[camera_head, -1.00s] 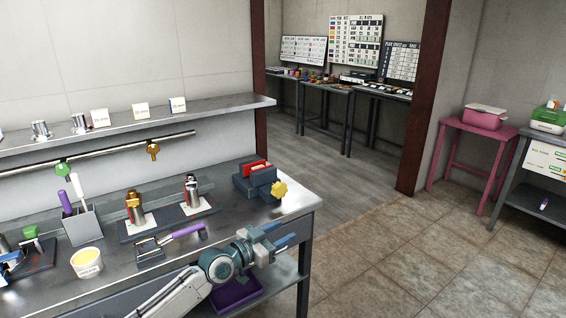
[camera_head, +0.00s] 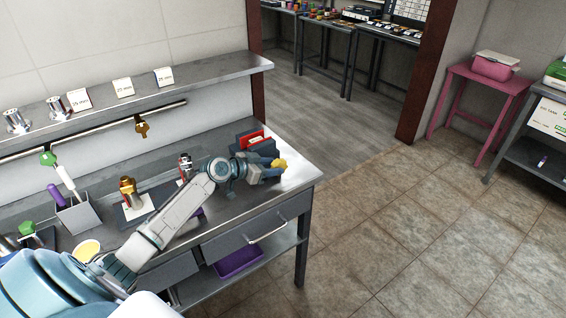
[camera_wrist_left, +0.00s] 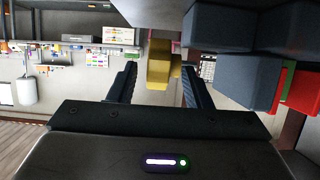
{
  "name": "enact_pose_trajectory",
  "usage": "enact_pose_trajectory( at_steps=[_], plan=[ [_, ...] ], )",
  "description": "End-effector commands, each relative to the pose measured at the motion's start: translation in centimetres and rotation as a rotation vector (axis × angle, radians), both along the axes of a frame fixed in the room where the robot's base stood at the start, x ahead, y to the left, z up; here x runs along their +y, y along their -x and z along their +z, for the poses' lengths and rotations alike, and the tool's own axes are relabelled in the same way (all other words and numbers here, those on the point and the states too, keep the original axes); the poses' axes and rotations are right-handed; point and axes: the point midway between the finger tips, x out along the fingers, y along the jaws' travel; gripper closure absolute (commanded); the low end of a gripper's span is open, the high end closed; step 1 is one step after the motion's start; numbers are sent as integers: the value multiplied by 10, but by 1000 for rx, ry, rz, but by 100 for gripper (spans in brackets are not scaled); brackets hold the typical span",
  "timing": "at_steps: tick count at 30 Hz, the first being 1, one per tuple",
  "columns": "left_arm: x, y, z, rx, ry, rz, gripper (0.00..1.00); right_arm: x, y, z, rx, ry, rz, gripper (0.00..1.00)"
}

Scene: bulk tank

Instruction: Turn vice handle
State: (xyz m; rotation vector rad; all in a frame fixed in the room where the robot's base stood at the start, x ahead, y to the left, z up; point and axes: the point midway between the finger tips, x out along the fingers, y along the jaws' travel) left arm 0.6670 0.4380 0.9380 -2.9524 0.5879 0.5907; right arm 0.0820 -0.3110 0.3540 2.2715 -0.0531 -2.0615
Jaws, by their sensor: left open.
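The vice (camera_head: 246,140), dark blue-grey with a red piece in its jaws, stands at the right end of the metal bench. Its yellow knob handle (camera_head: 279,164) faces the bench's right end. My left gripper (camera_head: 273,172) is right at the handle, partly covering the vice. In the left wrist view the yellow handle (camera_wrist_left: 158,68) appears between the two open fingers (camera_wrist_left: 158,85), with a gap on each side. The vice's blocks (camera_wrist_left: 240,70) and red piece (camera_wrist_left: 299,88) lie to the right there. My right gripper is out of view.
On the bench (camera_head: 301,174) stand a gold fitting (camera_head: 129,190) on a mat, a silver fitting (camera_head: 185,163) and a pen holder (camera_head: 76,215), left of the vice. My left arm passes over the bench front. A shelf (camera_head: 150,88) runs along the wall above.

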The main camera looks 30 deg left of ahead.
Motion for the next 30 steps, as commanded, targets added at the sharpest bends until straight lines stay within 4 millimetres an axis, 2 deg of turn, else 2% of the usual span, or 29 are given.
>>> enact_pose_trajectory(
  at_steps=[3,9,21,22,28,30],
  plan=[
    [-8,-18,-5,-1,6,1,55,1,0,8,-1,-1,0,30],
    [-16,-39,-15,0,2,2,55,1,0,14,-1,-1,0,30],
    [-19,-45,-20,0,-1,0,55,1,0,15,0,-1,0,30],
    [-19,-45,-20,0,-1,0,57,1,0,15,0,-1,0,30],
    [-19,-45,-20,0,-1,0,96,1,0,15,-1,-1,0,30],
    [-19,-45,-20,0,-1,0,100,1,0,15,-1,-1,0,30]
  ],
)
